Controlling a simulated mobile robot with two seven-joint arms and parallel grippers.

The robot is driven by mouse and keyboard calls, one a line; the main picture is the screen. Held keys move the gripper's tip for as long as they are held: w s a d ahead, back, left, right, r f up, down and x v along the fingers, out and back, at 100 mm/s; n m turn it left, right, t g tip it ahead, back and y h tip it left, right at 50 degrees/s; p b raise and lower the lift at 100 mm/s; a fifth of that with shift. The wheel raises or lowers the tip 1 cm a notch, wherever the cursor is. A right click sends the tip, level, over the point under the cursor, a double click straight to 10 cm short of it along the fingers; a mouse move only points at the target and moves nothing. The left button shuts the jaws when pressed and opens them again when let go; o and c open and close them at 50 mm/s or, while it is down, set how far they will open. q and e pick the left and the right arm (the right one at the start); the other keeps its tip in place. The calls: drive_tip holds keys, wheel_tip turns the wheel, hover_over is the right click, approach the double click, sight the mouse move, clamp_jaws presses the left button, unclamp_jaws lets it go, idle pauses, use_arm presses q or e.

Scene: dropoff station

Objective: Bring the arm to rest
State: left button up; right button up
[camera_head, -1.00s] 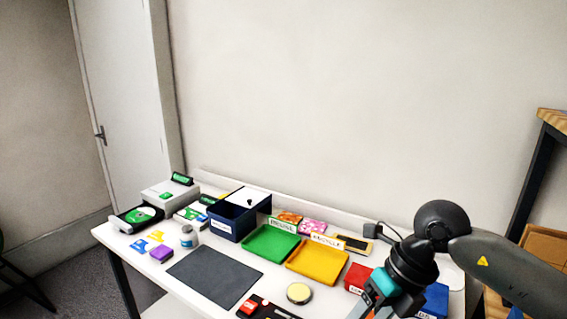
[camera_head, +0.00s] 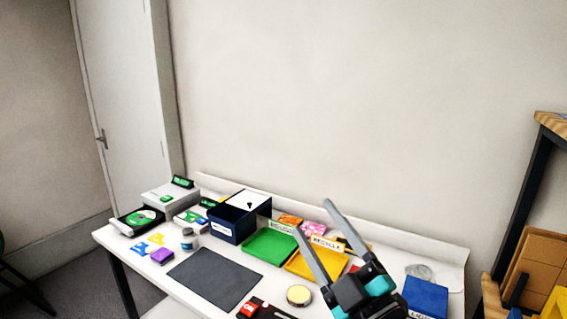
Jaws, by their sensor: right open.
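My right gripper (camera_head: 311,229) is in the lower middle right of the head view, with its two long grey fingers spread apart and pointing up and left. Nothing is between the fingers. It appears in front of the yellow tray (camera_head: 302,267) and hides part of it and of the things behind. My left gripper is not in view.
The white table (camera_head: 155,276) holds a dark mat (camera_head: 214,278), a green tray (camera_head: 268,246), a navy box (camera_head: 231,226), a blue bin (camera_head: 426,296) and a round tin (camera_head: 299,295). A wooden-topped shelf (camera_head: 551,125) stands at the right. The wall above the table is clear.

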drive_tip(key=s+d+f+m+g+h, duration=0.25)
drive_tip(key=d+f+m+h, duration=0.3)
drive_tip(key=f, duration=0.45)
drive_tip(key=s+d+f+m+g+h, duration=0.2)
drive_tip(key=d+f+m+g+h, duration=0.35)
drive_tip(key=f, duration=0.45)
drive_tip(key=s+f+m+g, duration=0.2)
drive_tip(key=s+f+g, duration=0.3)
drive_tip(key=s, duration=0.4)
drive_tip(key=s+f+m+g, duration=0.1)
drive_tip(key=s+f+g, duration=0.3)
drive_tip(key=s+f, duration=0.5)
wheel_tip(320, 180, down, 25)
drive_tip(key=s+b, duration=0.3)
drive_tip(key=b, duration=0.1)
drive_tip(key=s+d+f+g+b, duration=0.2)
drive_tip(key=s+f+b, duration=0.1)
drive_tip(key=s+f, duration=1.1)
wheel_tip(320, 180, down, 2)
drive_tip(key=shift+s+d, duration=0.25)
